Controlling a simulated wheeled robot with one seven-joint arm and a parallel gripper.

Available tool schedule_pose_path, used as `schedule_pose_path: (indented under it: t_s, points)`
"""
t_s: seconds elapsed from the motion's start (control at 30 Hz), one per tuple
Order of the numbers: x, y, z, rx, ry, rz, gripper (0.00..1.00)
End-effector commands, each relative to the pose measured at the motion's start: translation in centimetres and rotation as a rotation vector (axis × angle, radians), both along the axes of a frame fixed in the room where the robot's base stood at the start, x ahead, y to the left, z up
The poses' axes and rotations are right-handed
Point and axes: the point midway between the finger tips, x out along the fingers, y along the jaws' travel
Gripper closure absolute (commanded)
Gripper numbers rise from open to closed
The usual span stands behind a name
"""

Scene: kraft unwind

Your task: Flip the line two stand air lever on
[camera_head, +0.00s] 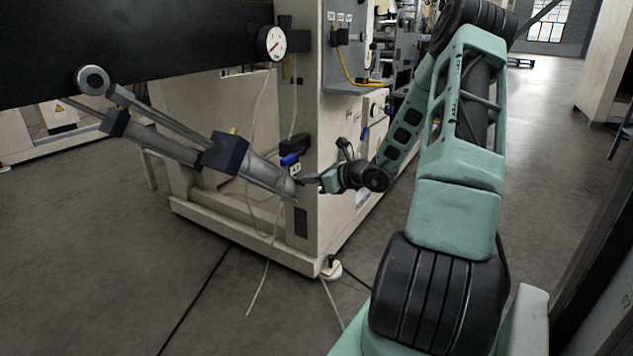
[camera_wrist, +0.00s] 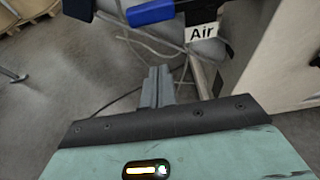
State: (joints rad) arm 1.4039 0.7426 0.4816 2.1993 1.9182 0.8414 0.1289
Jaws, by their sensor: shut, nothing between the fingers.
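A blue air lever (camera_head: 289,160) sits on a dark valve body at the near corner of the beige machine stand. In the wrist view the blue lever (camera_wrist: 151,12) lies roughly level at the top edge, with a white "Air" label (camera_wrist: 201,33) below and right of it. My gripper (camera_head: 308,181) is just below and to the right of the lever, apart from it. In the wrist view my gripper (camera_wrist: 159,72) has its two grey fingers together, empty, pointing toward the area below the lever. No line number is readable.
A grey cylinder (camera_head: 262,171) with a dark block runs beside my gripper. A pressure gauge (camera_head: 272,43) is above. Another blue handle (camera_head: 364,134) shows farther back along the machine. Thin hoses (camera_head: 262,270) hang to the floor. Open floor lies front left.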

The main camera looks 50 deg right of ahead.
Motion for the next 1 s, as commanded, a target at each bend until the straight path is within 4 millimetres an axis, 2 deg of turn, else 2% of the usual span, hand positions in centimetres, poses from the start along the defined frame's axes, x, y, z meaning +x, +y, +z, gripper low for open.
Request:
schedule_pose_path:
  t_s: [0.03,0.2,0.27,0.3,0.4,0.53,1.0]
  points:
    - [1.1,0.2,-0.9,0.001,-0.002,0.004,1.00]
    - [4.4,0.4,-2.0,0.000,-0.002,0.003,1.00]
    - [5.5,0.5,-2.4,0.001,-0.002,0.003,1.00]
    - [5.7,0.4,-1.8,-0.002,-0.003,0.001,1.00]
    - [5.5,0.3,0.1,-0.006,-0.001,-0.001,1.00]
    - [5.5,0.4,1.4,-0.001,-0.002,-0.001,1.00]
    - [5.5,0.5,2.1,0.002,0.000,0.000,1.00]
